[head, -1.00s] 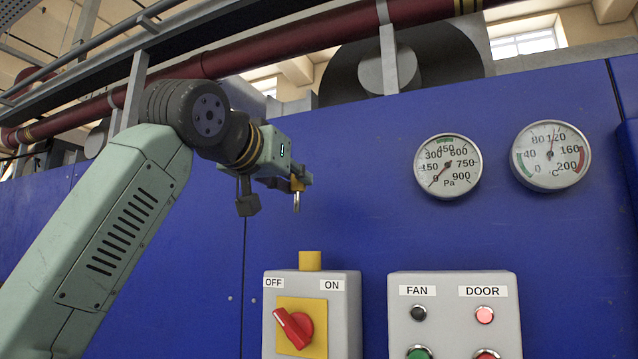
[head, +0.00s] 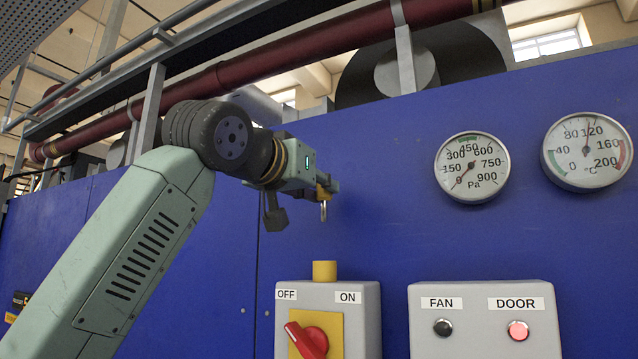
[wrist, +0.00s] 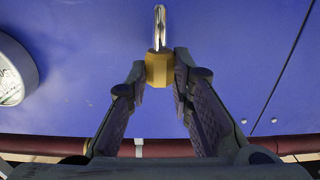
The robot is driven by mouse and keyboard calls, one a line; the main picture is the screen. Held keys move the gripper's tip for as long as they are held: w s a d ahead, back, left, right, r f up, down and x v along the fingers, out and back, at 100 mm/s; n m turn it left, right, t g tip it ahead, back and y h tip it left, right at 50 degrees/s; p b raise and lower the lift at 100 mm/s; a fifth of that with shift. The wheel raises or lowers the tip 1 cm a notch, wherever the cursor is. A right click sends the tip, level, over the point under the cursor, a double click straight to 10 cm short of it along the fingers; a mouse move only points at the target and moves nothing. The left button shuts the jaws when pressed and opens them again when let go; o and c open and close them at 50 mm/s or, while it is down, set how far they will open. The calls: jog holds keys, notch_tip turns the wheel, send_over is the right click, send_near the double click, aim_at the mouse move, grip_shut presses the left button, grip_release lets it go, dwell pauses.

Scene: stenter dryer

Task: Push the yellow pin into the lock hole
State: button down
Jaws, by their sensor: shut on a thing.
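No lock hole can be made out.
The switch box has a red rotary knob (head: 306,342) on a yellow plate. A second grey box (head: 482,322) with FAN and DOOR labels stands to its right; its DOOR lamp (head: 518,331) is red. Two round gauges (head: 472,167) are on the blue panel (head: 390,225). A dark red pipe (head: 300,62) runs above.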

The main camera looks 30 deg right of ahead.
aim_at(322, 216)
jog(key=shift+f+b, duration=1.25)
jog(key=shift+f, duration=1.2)
jog(key=shift+p, duration=1.25)
jog(key=shift+f+b, duration=1.1)
jog(key=shift+f, duration=0.95)
jog(key=c, duration=1.3)
grip_release()
jog(key=shift+r, duration=0.1)
jog(key=shift+c, duration=0.2)
jog(key=v, duration=1.2)
jog(key=shift+w, duration=0.1)
